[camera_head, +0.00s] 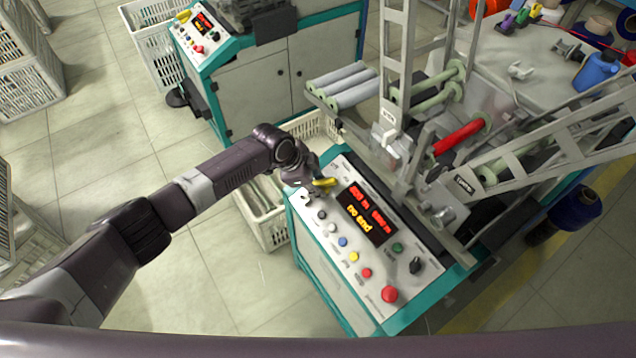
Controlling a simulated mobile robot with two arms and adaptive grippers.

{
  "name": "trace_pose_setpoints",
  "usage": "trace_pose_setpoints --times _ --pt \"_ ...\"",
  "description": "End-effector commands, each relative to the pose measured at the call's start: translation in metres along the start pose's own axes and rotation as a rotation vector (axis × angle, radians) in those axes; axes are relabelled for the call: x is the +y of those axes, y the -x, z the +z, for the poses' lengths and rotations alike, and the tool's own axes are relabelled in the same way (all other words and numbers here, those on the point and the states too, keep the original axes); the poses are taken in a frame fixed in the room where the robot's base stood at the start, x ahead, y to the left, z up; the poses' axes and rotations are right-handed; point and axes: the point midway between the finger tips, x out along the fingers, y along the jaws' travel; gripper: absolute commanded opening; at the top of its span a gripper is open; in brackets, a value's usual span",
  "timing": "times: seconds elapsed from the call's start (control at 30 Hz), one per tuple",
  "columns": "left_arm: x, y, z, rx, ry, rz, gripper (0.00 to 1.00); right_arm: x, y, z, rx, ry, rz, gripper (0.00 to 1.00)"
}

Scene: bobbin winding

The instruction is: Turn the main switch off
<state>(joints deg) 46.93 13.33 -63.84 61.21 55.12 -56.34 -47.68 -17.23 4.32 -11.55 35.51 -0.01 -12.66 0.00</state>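The winding machine's control panel (318,219) slopes up in the middle of the head view. A yellow handle (325,182) sits at the panel's far left corner and looks like the main switch. My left gripper (307,193) is at that corner, right beside the yellow handle. Its dark body hides part of the handle's surroundings. I cannot tell whether its fingers touch the handle or how far apart they are. The display (366,211) on the panel is lit with red and yellow text. My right gripper is not in view.
Several coloured buttons run along the panel's near side, with a red mushroom button (389,294) and a black knob (415,265). Metal frames and rollers (458,137) rise behind it. A white crate (262,213) stands left of the machine. A second machine's panel (202,34) is farther back.

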Motion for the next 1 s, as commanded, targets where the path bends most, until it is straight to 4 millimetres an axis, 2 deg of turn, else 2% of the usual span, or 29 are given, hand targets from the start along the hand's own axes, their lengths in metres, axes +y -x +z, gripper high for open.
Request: trace_pose_setpoints --times 0.23,0.5,0.77,1.0 --pt "-0.0002 -0.0003 -0.0001 0.0 0.0 -0.001 0.29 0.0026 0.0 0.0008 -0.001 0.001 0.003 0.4" --pt "-0.0002 -0.0002 0.0 0.0 0.0 -0.001 0.0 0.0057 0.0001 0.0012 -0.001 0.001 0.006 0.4" --pt "-0.0002 0.0 0.0 0.0 0.006 0.0 0.0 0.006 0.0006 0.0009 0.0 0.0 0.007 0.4" --pt "-0.0003 0.0007 -0.0005 0.0 0.079 -0.001 0.0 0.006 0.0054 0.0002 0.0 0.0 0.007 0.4"
